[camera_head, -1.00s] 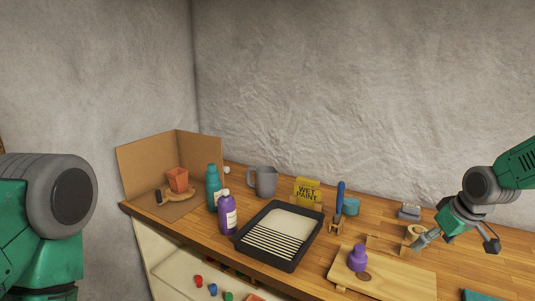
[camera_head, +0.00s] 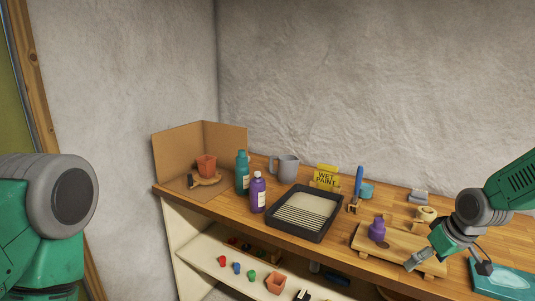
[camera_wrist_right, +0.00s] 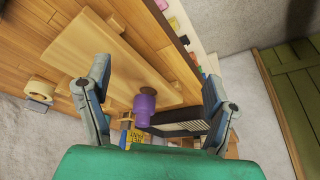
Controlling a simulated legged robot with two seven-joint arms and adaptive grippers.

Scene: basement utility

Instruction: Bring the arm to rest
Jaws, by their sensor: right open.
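My right gripper (camera_head: 419,260) hangs from the green right arm (camera_head: 512,186) at the right of the head view. Its fingers appear over or near the front right part of a wooden board (camera_head: 400,258); I cannot tell the gap. In the right wrist view the gripper (camera_wrist_right: 155,98) has its two fingers wide apart with nothing gripped. A small purple bottle (camera_head: 377,231) stands on the board; it also shows between the fingers in the wrist view (camera_wrist_right: 145,103), farther off. Part of my left arm shows at the left edge; its gripper is out of view.
The wooden workbench (camera_head: 333,248) holds a black paint tray (camera_head: 277,233), a purple bottle (camera_head: 258,194), a teal bottle (camera_head: 242,173), a grey jug (camera_head: 288,168), a wet paint sign (camera_head: 325,180) and a tape roll (camera_head: 426,214). A shelf (camera_head: 205,250) below holds small items.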

